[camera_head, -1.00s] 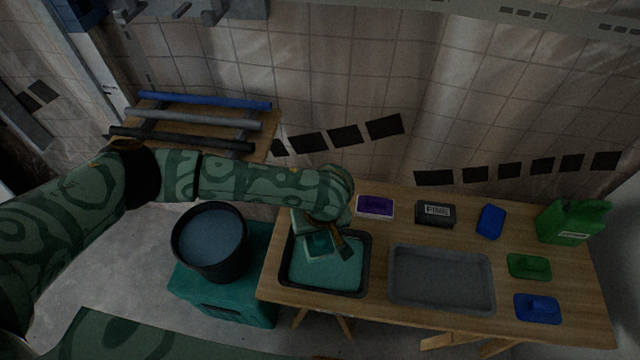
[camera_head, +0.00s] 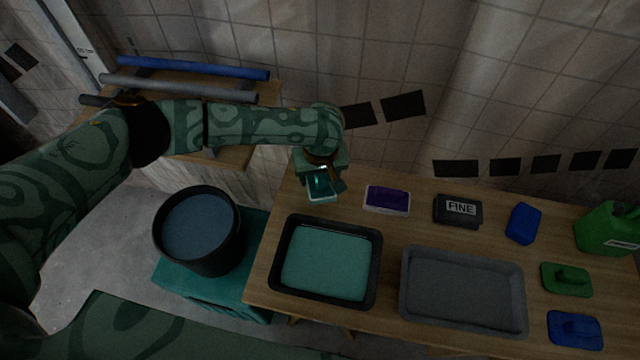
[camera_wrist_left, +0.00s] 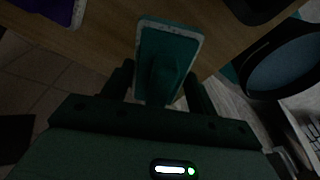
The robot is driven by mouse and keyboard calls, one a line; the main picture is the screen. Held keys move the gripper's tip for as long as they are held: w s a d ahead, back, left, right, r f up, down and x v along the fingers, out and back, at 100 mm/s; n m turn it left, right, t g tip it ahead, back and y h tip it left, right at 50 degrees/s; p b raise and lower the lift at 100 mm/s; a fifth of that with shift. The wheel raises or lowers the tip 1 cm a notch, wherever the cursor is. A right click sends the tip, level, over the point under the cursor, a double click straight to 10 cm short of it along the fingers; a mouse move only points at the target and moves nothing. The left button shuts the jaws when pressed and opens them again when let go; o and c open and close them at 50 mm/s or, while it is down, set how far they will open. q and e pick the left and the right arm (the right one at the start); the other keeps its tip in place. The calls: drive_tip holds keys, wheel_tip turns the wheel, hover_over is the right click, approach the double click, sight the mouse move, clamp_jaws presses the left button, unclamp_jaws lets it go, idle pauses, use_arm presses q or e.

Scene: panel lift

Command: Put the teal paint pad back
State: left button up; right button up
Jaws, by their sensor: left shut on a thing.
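The teal paint pad (camera_head: 321,187) is at the back left of the wooden table, left of the purple pad. My left gripper (camera_head: 322,172) is shut on it. In the left wrist view the teal pad (camera_wrist_left: 168,62) stands between the two fingers (camera_wrist_left: 160,90), its handle gripped. I cannot tell whether the pad touches the table. My right gripper is out of view.
The purple pad (camera_head: 387,199) is close on the right. A black tray of teal paint (camera_head: 368,300) is in front, with a grey tray (camera_head: 515,320) beside it. A black FINE block (camera_head: 458,210) is farther right. A dark bucket (camera_head: 198,232) stands left of the table.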

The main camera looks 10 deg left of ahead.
use_arm(q)
drive_tip(key=shift+w+a+f, duration=0.1)
drive_tip(key=shift+w+f, duration=0.1)
drive_tip(key=shift+f, duration=0.1)
wheel_tip(320, 180, down, 4)
drive_tip(key=b, duration=0.3)
drive_tip(key=shift+w+a+r, duration=0.1)
drive_tip(key=shift+w, duration=0.05)
drive_tip(key=shift+r, duration=0.25)
drive_tip(key=shift+c, duration=0.4)
drive_tip(key=o, duration=1.1)
drive_tip(key=r+p, duration=0.2)
drive_tip(key=r, duration=0.2)
drive_tip(key=s+r+p, duration=0.1)
drive_tip(key=r+p, duration=0.2)
drive_tip(key=r, duration=0.1)
drive_tip(key=r+p, duration=0.2)
drive_tip(key=r, duration=0.2)
drive_tip(key=shift+s+d, duration=0.3)
drive_tip(key=shift+d, duration=0.05)
